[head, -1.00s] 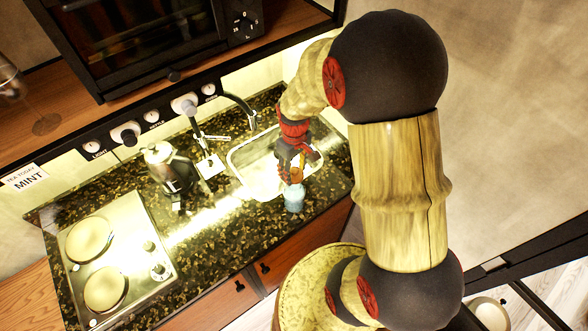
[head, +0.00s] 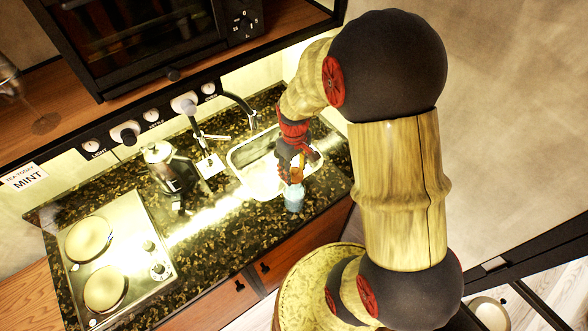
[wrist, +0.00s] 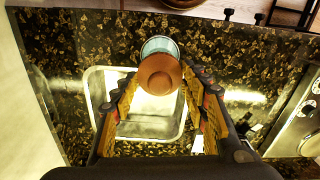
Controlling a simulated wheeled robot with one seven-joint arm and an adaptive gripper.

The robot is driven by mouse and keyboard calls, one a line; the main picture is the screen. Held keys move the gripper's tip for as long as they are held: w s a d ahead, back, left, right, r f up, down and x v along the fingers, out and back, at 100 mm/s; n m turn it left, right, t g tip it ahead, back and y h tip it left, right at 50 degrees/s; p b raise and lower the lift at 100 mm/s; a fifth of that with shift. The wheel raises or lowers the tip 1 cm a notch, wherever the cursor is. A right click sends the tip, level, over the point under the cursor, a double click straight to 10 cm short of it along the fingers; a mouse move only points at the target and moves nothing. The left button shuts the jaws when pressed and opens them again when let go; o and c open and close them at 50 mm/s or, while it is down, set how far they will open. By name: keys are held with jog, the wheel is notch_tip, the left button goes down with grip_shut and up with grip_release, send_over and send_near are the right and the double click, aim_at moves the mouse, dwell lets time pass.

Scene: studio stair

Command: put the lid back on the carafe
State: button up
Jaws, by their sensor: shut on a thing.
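The carafe (head: 294,201) is pale blue and stands upright on the dark speckled counter, near its front edge. It shows in the wrist view as a blue rim (wrist: 159,46) behind the lid. The lid (wrist: 160,75) is round and orange-brown, with a knob facing the camera. My gripper (head: 294,176) is above the carafe, and in the wrist view its fingers (wrist: 160,82) are shut on the lid. The lid overlaps the near side of the carafe's mouth in the wrist view. I cannot tell whether they touch.
A sink (head: 240,158) lies behind the carafe, with a tap (head: 240,105) at its back. A dark kettle (head: 170,170) and a two-plate hob (head: 118,262) stand to the left. The counter between hob and carafe is clear.

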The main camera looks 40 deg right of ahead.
dwell(0.4)
jog(key=o, duration=0.9)
jog(key=shift+o, duration=1)
jog(key=o, duration=0.3)
jog(key=shift+r, duration=0.1)
jog(key=shift+r+p, duration=2.35)
jog(key=shift+r, duration=1.05)
jog(key=shift+c, duration=0.8)
